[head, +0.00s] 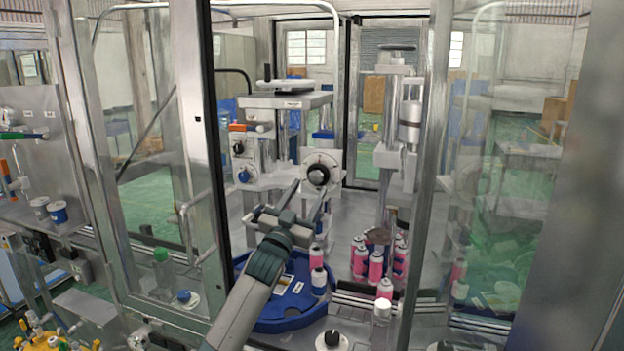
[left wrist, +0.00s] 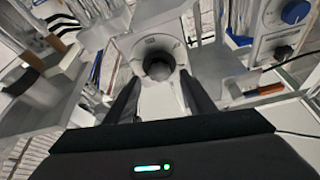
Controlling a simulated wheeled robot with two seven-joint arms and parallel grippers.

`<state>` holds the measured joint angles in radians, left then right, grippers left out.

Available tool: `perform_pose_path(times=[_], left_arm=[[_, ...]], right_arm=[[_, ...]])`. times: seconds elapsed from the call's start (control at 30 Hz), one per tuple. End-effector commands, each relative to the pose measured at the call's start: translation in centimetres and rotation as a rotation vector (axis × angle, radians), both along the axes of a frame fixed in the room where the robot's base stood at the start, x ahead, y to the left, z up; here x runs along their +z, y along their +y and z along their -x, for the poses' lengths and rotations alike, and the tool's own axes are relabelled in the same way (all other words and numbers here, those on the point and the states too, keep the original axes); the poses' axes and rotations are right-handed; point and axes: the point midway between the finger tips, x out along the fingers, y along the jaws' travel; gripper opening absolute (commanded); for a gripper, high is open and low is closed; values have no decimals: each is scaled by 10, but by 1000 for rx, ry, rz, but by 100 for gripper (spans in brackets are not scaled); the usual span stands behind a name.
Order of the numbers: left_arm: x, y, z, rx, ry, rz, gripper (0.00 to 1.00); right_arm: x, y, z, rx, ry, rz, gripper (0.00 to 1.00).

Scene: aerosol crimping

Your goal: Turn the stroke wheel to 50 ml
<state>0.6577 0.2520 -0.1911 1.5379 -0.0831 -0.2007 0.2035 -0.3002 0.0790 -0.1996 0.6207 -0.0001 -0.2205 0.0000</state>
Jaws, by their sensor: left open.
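The stroke wheel is a dark round knob (head: 317,175) on a white dial plate (head: 331,160), on the front of the crimping machine inside the enclosure. My left gripper (head: 310,188) points at it from the front and below, with its two fingers apart. In the left wrist view the knob (left wrist: 159,66) lies between the two fingers (left wrist: 159,78). I cannot tell whether the fingers touch it. The dial's scale is too small to read. My right gripper is not seen.
A blue round table (head: 275,324) with a pink can (head: 316,257) is below my left arm. Several pink cans (head: 376,267) stand to its right. A blue knob (head: 244,175) is left of the wheel. Glass door frames (head: 200,130) stand on both sides.

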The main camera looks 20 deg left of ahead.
Motion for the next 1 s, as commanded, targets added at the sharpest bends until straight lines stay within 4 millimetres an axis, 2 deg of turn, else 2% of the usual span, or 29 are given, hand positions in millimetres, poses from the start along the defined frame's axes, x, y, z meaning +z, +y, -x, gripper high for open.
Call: perform_pose_path(times=[0.1,0.3,0.7,0.73,0.9,1.0], left_arm=[[8,-2,-15,0,1,1,50],[12,-4,-29,-1,1,0,50],[13,-4,-33,-1,0,0,50],[13,-4,-33,-1,0,0,47],[13,-4,-33,-1,0,0,8],[13,-4,-32,0,0,1,8]], right_arm=[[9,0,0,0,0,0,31],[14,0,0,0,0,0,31],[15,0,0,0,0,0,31],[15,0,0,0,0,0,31],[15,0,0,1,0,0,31],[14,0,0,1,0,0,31]])
